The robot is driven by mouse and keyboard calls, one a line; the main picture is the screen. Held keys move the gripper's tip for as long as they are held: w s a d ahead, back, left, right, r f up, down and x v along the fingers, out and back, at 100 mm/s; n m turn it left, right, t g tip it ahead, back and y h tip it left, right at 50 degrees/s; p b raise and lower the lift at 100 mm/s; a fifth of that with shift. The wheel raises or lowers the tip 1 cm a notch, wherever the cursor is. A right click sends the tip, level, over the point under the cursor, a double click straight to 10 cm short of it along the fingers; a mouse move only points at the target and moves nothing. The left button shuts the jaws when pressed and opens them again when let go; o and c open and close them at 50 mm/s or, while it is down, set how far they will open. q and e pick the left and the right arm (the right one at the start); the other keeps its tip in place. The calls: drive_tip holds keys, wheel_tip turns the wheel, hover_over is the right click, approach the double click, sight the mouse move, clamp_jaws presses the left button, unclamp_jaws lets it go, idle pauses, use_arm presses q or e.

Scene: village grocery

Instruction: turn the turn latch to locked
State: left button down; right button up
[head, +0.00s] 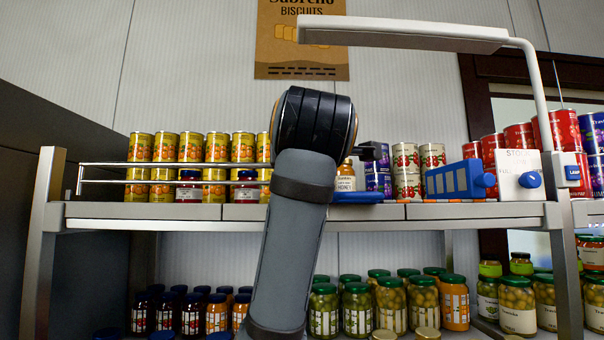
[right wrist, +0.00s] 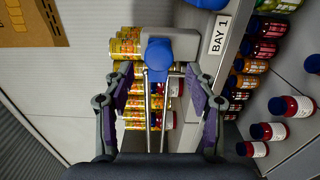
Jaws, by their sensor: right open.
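My left gripper is not in view.
Metal rails (head: 170,164) run before stacked yellow cans (head: 165,147) on the upper shelf. A honey jar (head: 345,178), a blue slotted box (head: 455,181) and a white box with a blue knob (head: 517,170) stand right. Jars (head: 357,310) fill below. A lamp arm (head: 400,38) hangs above.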

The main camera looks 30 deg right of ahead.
drive_tip(key=v, duration=0.6)
drive_tip(key=shift+s+a, duration=0.2)
drive_tip(key=shift+s, duration=0.05)
